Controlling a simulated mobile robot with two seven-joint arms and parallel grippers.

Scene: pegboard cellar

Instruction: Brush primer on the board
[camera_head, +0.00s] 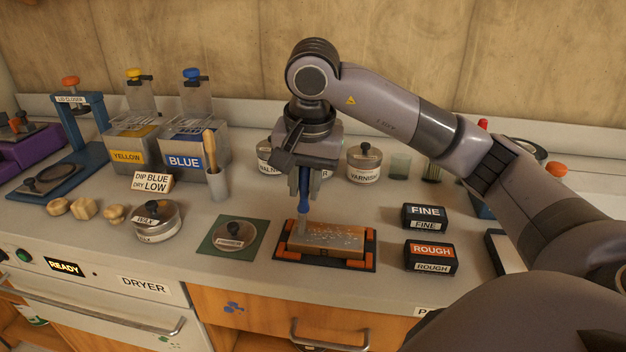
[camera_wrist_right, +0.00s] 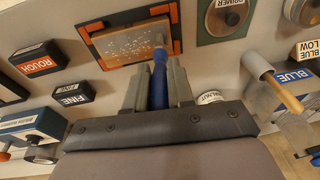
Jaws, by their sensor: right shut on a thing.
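My right gripper (camera_head: 304,172) is shut on a blue-handled brush (camera_head: 304,190), held upright with its bristles down at the left part of the board. The wooden board (camera_head: 335,240) lies in a dark holder with orange corners (camera_head: 290,255) and carries pale speckles or droplets. In the right wrist view the blue brush (camera_wrist_right: 159,85) sits between the fingers (camera_wrist_right: 158,90), its tip at the board (camera_wrist_right: 130,47). A lidded primer tin (camera_head: 233,234) stands on a green mat left of the board. My left gripper is not in view.
Blocks marked FINE (camera_head: 424,217) and ROUGH (camera_head: 430,257) sit right of the board. A WAX tin (camera_head: 157,221), a cup with a wooden-handled tool (camera_head: 216,182) and a BLUE container (camera_head: 190,160) stand left. A VARNISH tin (camera_head: 364,163) stands behind. A DRYER (camera_head: 140,284) is below the counter.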

